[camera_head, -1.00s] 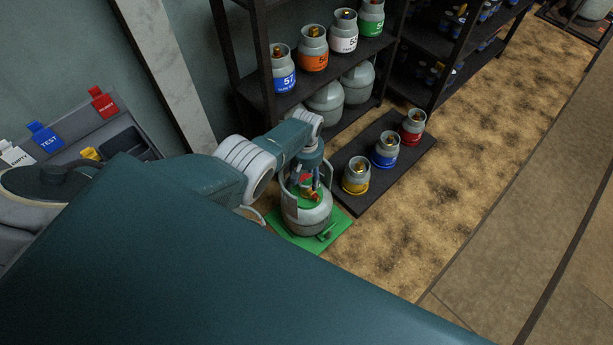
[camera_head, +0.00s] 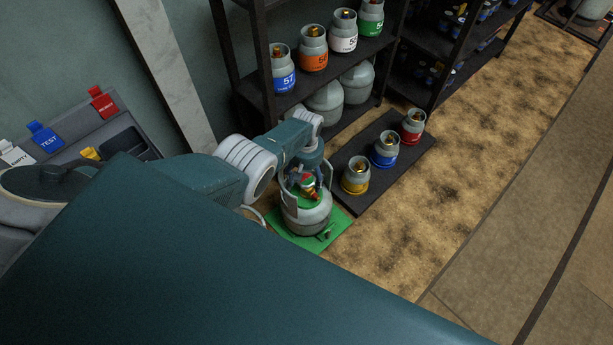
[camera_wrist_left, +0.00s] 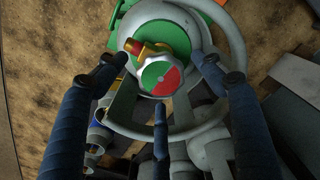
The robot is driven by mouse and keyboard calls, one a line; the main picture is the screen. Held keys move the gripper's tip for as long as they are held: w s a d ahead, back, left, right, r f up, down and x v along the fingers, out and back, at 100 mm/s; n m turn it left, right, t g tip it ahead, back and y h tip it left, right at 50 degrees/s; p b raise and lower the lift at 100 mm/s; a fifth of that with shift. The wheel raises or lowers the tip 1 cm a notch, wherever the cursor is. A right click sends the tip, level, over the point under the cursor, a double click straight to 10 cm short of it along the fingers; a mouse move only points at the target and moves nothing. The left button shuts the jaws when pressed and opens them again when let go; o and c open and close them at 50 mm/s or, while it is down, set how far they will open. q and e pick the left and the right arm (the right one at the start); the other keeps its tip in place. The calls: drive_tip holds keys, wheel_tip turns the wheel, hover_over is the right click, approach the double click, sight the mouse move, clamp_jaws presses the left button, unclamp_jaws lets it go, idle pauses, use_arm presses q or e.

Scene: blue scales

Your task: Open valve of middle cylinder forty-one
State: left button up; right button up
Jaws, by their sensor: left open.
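A grey gas cylinder (camera_head: 306,218) with a green top stands upright on a green mat (camera_head: 285,236); no number is readable on it. Its collar ring surrounds a round valve knob (camera_wrist_left: 157,76) with a green and red face, and a brass outlet (camera_wrist_left: 140,48) sticks out beside it. My left gripper (camera_head: 307,184) is over the top of this cylinder. In the left wrist view, its blue fingers (camera_wrist_left: 158,74) are open and spread around the knob, with gaps showing between fingers and knob. The gripper partly hides the knob in the head view. My right gripper is not in view.
A dark low platform (camera_head: 352,203) to the right holds yellow, blue and red cylinders. A shelf (camera_head: 290,100) with several numbered cylinders stands behind. A grey panel (camera_head: 75,150) with coloured tags is at left. The floor (camera_head: 420,230) at right is clear.

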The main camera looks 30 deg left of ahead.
sight(307, 179)
use_arm(q)
drive_tip(key=shift+r, duration=0.1)
drive_tip(key=shift+w+r, duration=0.1)
drive_tip(key=shift+r, duration=0.65)
wheel_tip(307, 179, up, 10)
drive_tip(key=shift+r, duration=0.15)
